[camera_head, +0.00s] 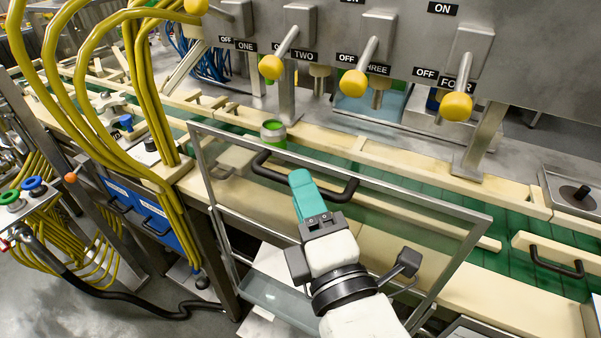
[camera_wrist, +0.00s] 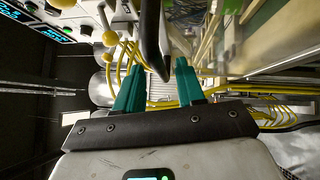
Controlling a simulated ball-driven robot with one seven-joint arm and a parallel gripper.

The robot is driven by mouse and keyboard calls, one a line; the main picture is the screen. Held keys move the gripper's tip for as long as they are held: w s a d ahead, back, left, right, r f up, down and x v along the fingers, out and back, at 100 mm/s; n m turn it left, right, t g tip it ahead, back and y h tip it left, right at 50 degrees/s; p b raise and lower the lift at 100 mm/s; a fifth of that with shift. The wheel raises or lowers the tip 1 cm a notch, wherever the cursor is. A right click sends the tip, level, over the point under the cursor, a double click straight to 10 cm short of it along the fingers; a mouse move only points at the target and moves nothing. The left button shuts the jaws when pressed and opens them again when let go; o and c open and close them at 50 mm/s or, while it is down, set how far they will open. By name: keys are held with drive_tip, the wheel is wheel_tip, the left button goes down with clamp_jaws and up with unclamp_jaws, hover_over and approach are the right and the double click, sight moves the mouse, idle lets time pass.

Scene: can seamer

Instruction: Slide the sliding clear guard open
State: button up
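The clear guard (camera_head: 430,197) is a see-through panel in a grey metal frame, standing tilted in front of the green conveyor in the head view. A black bar handle (camera_head: 270,173) runs across its upper part. My gripper (camera_head: 299,178) has teal fingers and reaches to the middle of this handle, covering part of it. In the wrist view my gripper (camera_wrist: 156,75) has its two fingers clearly apart, and the dark handle (camera_wrist: 152,40) shows in the gap between them. I cannot tell whether a finger touches it.
Yellow-knobbed levers (camera_head: 271,67) line the grey panel above the conveyor. A green and grey can (camera_head: 273,133) stands on the line behind the guard. Yellow hoses (camera_head: 80,75) hang at the left. Another black handle (camera_head: 556,268) sits at the right.

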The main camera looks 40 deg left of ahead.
drive_tip(key=shift+x, duration=1.5)
drive_tip(key=shift+f, duration=0.1)
clamp_jaws()
